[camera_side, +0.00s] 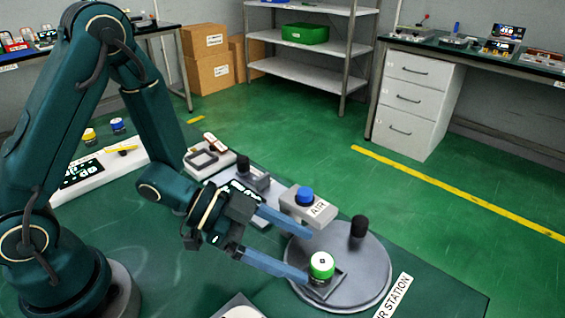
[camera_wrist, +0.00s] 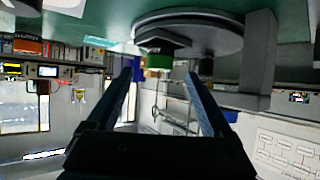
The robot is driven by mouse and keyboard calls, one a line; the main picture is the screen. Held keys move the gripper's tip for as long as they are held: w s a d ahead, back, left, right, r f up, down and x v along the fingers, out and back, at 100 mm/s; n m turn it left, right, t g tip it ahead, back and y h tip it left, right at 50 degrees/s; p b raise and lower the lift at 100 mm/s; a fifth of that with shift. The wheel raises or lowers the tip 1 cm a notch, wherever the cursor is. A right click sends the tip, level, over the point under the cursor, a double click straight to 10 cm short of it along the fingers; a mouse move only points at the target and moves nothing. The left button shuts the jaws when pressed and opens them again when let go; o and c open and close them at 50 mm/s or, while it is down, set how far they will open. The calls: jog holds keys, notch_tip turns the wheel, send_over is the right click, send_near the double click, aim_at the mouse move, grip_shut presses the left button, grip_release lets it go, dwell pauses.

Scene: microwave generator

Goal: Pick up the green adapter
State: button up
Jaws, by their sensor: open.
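The green adapter (camera_side: 321,266) is a short upright cylinder with a pale marked top. It sits in a dark square holder on the grey round plate (camera_side: 372,275). My gripper (camera_side: 309,254) is open, with its two long blue fingers reaching toward the plate. In the side view the lower finger's tip is close beside the adapter; I cannot tell if they touch. The wrist view is upside down. There the green adapter (camera_wrist: 159,62) appears in the gap between the fingertips (camera_wrist: 158,74), at or just beyond them. Nothing is held.
A grey block labelled AIR (camera_side: 312,209) carries a blue knob (camera_side: 305,196) close above the upper finger. A black cylinder (camera_side: 358,227) stands on the plate's far side. A white tray (camera_side: 240,308) edges in at the front. The green tabletop right of the plate is mostly clear.

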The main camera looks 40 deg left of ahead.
aim_at(316, 260)
jog(key=shift+x, duration=2.7)
grip_shut()
